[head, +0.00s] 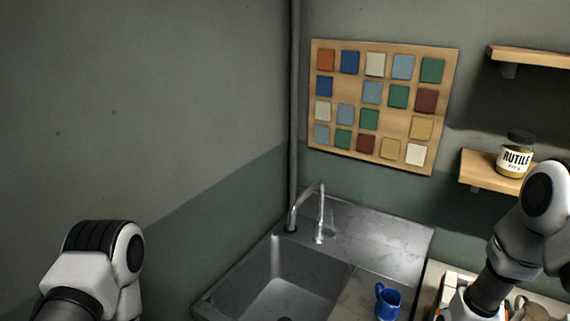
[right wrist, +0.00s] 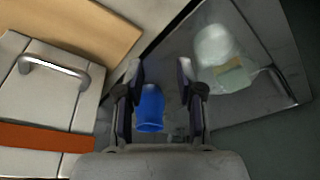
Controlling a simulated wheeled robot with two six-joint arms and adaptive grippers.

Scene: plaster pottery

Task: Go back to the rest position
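My right gripper (right wrist: 160,75) is open in the right wrist view, its two dark fingers spread apart. A blue mug (right wrist: 150,108) shows in the gap between the fingers, and I cannot tell its distance from them. In the head view the blue mug (head: 388,302) stands on the drainboard beside the sink basin, its handle to the left. My right arm comes in from the right edge, and its gripper is not clear there. Of my left arm only white and black links show at lower left. My left gripper is out of view.
The metal sink (head: 290,285) has a tap (head: 308,205). A tile sample board (head: 380,105) hangs on the wall. A RUTILE jar (head: 515,156) stands on a wooden shelf (head: 480,175) near my right arm. A metal handle (right wrist: 55,70) shows at left in the right wrist view.

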